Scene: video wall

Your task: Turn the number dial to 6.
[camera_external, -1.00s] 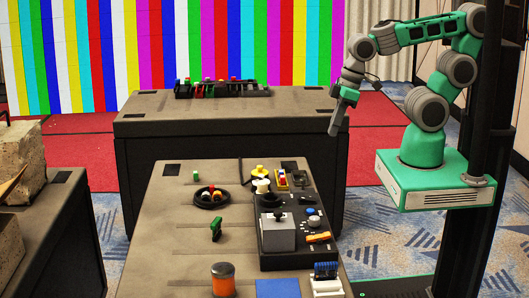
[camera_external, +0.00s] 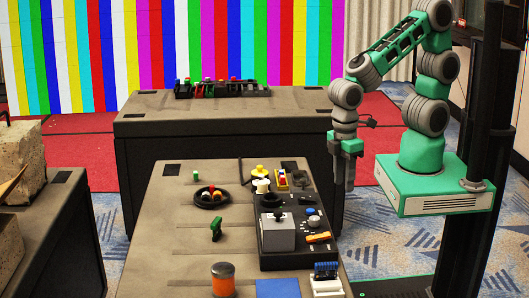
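A black control panel (camera_external: 269,258) lies along the right side of the near table. A small round grey-white knob (camera_external: 314,223) on its right part looks like the number dial. Its numbers and pointer are too small to read. My gripper (camera_external: 345,188) hangs pointing down to the right of the panel's far end, apart from the panel and the dial. The fingers look close together from this side, and I cannot tell whether they are open or shut.
Near the dial are a blue knob (camera_external: 312,211), an orange handle (camera_external: 318,237) and a grey box with a joystick (camera_external: 278,232). A black dish (camera_external: 211,203) and an orange-banded jar (camera_external: 223,281) stand on the near table (camera_external: 180,240). A second table (camera_external: 230,110) stands behind.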

